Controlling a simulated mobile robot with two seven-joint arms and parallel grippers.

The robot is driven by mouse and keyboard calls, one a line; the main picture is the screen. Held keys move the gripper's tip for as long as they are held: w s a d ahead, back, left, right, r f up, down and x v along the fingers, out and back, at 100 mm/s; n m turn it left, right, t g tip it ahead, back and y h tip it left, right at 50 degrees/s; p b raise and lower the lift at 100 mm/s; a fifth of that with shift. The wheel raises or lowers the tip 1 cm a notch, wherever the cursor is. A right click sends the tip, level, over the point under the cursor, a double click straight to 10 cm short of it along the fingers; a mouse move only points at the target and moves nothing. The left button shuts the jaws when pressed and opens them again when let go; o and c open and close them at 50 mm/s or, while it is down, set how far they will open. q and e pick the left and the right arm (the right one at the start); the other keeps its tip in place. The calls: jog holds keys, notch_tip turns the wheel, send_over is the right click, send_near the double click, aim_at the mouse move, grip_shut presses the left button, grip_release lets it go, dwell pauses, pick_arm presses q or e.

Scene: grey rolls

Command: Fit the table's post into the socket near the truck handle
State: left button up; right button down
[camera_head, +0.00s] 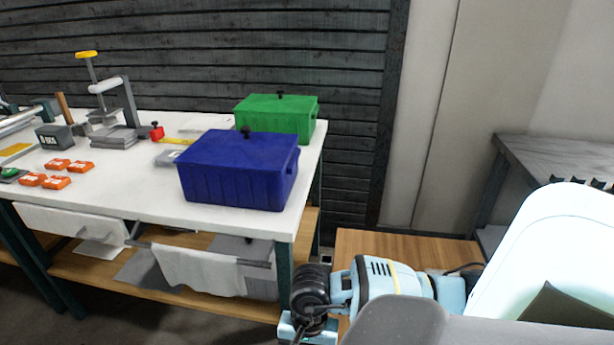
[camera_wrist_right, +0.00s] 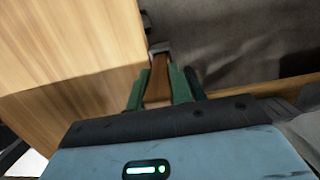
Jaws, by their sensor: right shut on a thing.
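In the right wrist view my right gripper (camera_wrist_right: 162,84) has its green fingers closed on the sides of a slim brown bar (camera_wrist_right: 159,72). The bar has a grey end piece (camera_wrist_right: 160,47) at its far end. I cannot tell if this bar is the table's post. In the head view my right arm (camera_head: 385,280) is low at the bottom centre, beside the workbench's right end, and its fingertips are out of the frame. My left gripper is not in view. I can make out neither a truck handle nor a socket.
A white-topped workbench (camera_head: 130,190) carries a blue box (camera_head: 238,172), a green box (camera_head: 285,108), a metal press and several orange blocks (camera_head: 57,164). A wooden surface (camera_head: 375,244) is behind my arm. A grey table (camera_head: 560,152) stands at right.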

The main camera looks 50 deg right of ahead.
jog(key=c, duration=1.3)
grip_release()
jog(key=shift+f, duration=0.15)
jog(key=shift+o, duration=0.2)
notch_tip(320, 180, up, 12)
jog(key=d+p, duration=0.1)
jog(key=shift+w+d, duration=0.3)
jog(key=shift+w, duration=0.1)
